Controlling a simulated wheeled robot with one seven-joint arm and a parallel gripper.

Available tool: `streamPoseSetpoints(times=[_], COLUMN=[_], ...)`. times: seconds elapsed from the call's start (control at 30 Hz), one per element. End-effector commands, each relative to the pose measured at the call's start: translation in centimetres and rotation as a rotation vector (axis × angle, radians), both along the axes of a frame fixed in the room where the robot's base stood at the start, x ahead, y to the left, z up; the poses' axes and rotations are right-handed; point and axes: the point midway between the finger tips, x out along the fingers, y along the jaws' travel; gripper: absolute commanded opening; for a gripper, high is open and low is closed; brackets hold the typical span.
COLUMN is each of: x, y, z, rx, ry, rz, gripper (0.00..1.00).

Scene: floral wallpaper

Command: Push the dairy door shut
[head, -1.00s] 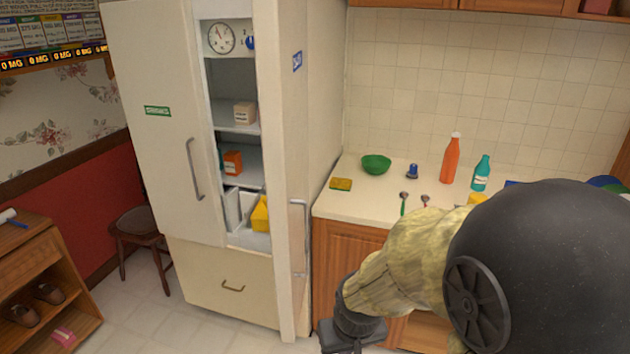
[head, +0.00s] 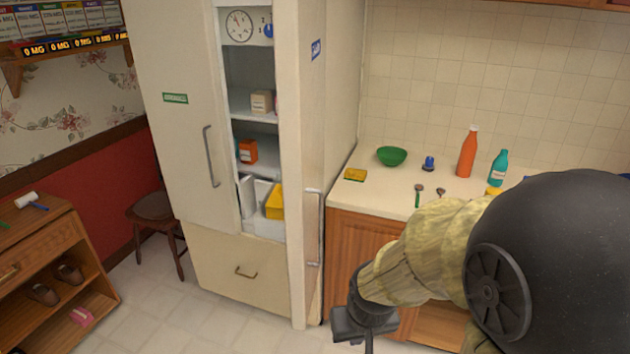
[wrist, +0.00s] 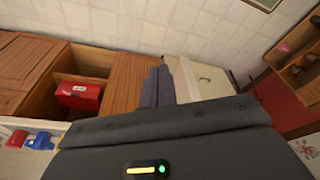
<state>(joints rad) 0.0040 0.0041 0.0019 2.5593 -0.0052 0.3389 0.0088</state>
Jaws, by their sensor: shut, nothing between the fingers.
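The fridge's right door (head: 312,130) carries a blue label too small to read and stands swung out, seen nearly edge-on. Its vertical grey handle (head: 315,225) is on its outer face. The left door (head: 172,60) has a green label and looks closed. My gripper (head: 366,345) is low in the head view, right of the open door, apart from it in the picture and partly cut off by the bottom edge. In the wrist view my shut, empty fingers (wrist: 158,87) point over the floor beside wooden cabinets.
The counter (head: 375,190) bears a green bowl (head: 391,156), a sponge and bottles. A shoe rack (head: 40,270) and a stool (head: 152,208) stand left. A red bin (wrist: 78,95) sits in a cabinet. Floor before the fridge is clear.

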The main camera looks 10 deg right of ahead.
Motion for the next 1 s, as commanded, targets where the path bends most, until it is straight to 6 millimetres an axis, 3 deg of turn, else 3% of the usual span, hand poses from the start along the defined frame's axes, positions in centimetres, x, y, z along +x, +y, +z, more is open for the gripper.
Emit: streamPoseSetpoints(times=[0.17, 0.47, 0.7, 1.0], x=[2.8, 11.2, 16.2, 19.1], y=[-1.3, -3.9, -4.1, -4.3], z=[-0.5, -1.8, -1.8, 0.7], rx=[-0.002, 0.157, 0.473, 1.066], ry=[-0.079, -0.365, -0.553, -0.685], rz=[-0.072, -0.28, -0.43, -0.616], gripper=[0.0, 0.0, 0.0, 0.0])
